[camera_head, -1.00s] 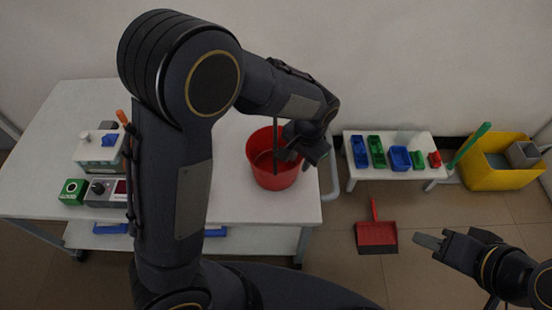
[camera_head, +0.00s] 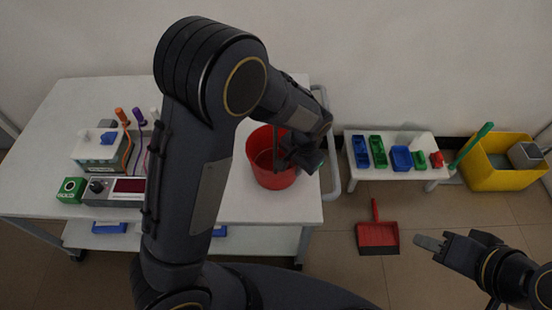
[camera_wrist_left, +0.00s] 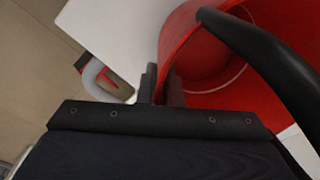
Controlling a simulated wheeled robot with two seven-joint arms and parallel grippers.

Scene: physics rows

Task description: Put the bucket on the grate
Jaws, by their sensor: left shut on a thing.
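The red bucket (camera_head: 257,160) stands upright on the white cart's table top, near its right edge. Its dark handle (camera_wrist_left: 270,60) arcs over the opening in the left wrist view. My left gripper (camera_head: 303,165) is at the bucket's right side. In the left wrist view its fingers (camera_wrist_left: 162,88) are shut on the bucket's rim, one on each side of the wall. My right gripper (camera_head: 430,243) is empty at the lower right, far from the bucket; its finger gap is unclear. I cannot make out a grate.
A control box (camera_head: 115,190), a green box (camera_head: 72,189) and tools stand on the cart (camera_head: 50,130) at left. A low white bench (camera_head: 390,178) holds several small bins. A red dustpan (camera_head: 377,238) lies on the floor; a yellow container (camera_head: 480,175) stands at right.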

